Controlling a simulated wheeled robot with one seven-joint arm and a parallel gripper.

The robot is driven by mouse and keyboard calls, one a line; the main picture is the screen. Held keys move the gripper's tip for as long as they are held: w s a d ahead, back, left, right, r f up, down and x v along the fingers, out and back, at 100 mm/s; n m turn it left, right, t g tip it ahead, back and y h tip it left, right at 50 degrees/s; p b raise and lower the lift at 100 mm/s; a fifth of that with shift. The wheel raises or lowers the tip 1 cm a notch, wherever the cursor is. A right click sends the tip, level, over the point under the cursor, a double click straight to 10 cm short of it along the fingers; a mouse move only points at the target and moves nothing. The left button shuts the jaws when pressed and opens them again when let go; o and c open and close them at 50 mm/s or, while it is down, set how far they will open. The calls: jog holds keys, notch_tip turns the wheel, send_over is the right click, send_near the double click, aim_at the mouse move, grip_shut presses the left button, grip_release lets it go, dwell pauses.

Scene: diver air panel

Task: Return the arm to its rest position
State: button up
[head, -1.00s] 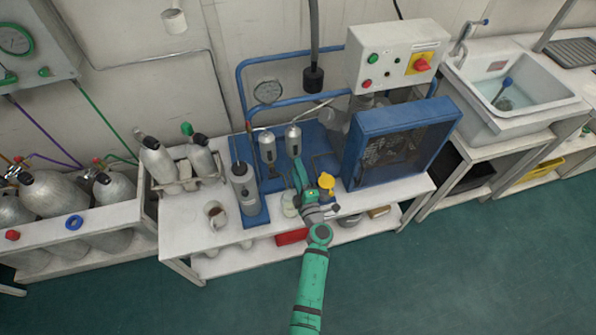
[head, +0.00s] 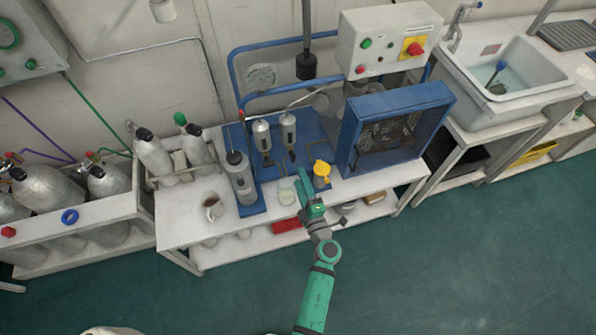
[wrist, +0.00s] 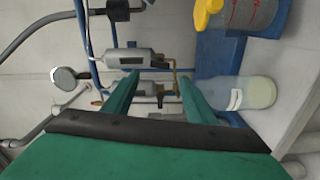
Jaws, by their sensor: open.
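My green arm reaches from the bottom of the head view up to the front edge of the white bench (head: 188,232). My gripper (head: 303,180) is at its end, over the front of the bench, close to a yellow-topped container (head: 321,173) and a pale jar (head: 286,191). In the wrist view my gripper (wrist: 158,88) has its two green fingers apart with nothing held between them. Beyond the fingers are two metal cylinders (wrist: 130,58). The jar (wrist: 255,93) lies to the right of the fingers, apart from them.
A blue-framed unit (head: 395,130) and a control box (head: 390,45) stand right of my gripper. A sink (head: 510,75) is at the far right. Gas cylinders (head: 45,190) stand at the left. Below the bench, a red item (head: 287,225) lies on the shelf. The green floor in front is clear.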

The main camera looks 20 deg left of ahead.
jog(key=shift+s+d, duration=0.3)
jog(key=shift+s, duration=0.2)
jog(key=s+d+r+m+h, duration=0.3)
jog(key=s+m, duration=0.4)
jog(key=s, duration=0.5)
jog(key=s+d+r+m+h, duration=0.3)
jog(key=s+d+r+m, duration=0.2)
jog(key=s+m, duration=0.3)
jog(key=s+d+r+m+h, duration=0.4)
jog(key=s+m, duration=0.4)
jog(key=s, duration=0.7)
jog(key=shift+s+d+r, duration=0.35)
jog(key=shift+d+r, duration=0.25)
jog(key=shift+r, duration=0.1)
